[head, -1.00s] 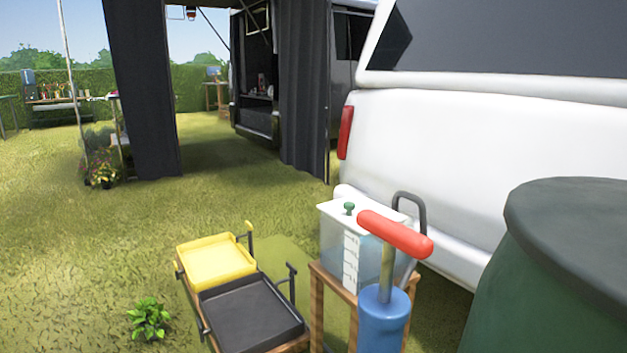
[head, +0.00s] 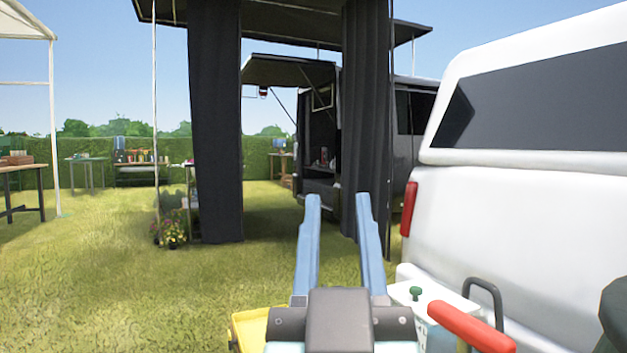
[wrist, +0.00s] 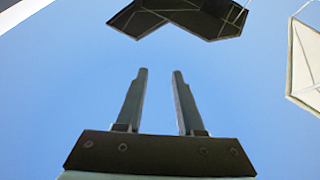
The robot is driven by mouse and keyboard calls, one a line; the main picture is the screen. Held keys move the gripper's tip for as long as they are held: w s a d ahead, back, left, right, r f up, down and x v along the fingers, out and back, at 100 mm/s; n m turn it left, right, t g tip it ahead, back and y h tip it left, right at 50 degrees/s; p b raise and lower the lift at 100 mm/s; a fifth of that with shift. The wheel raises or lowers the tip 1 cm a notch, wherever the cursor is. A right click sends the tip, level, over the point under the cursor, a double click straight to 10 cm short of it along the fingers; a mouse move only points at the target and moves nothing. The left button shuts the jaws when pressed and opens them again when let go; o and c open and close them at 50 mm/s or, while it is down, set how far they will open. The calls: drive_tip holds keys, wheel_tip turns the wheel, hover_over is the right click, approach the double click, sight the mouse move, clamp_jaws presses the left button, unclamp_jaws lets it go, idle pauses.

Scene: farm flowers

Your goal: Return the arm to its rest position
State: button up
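My gripper (head: 338,205) is raised in front of the head camera, with its two blue fingers pointing up and away. The fingers stand apart with nothing between them. In the wrist view my gripper (wrist: 160,75) also shows two separate fingers against blue sky, with a gap between them. It touches nothing that I can see.
A white vehicle (head: 520,230) fills the right. Dark curtains (head: 216,130) hang ahead. Grass at left is open.

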drive_tip(key=s+a+r+t+y, duration=0.1)
drive_tip(key=s+a+r+t, duration=0.1)
drive_tip(key=s+r, duration=0.4)
drive_tip(key=shift+s+r+t, duration=0.15)
drive_tip(key=shift+r+t, duration=0.1)
drive_tip(key=shift+t, duration=0.05)
drive_tip(key=shift+r, duration=0.1)
wheel_tip(320, 180, up, 53)
drive_tip(key=p, duration=5.3)
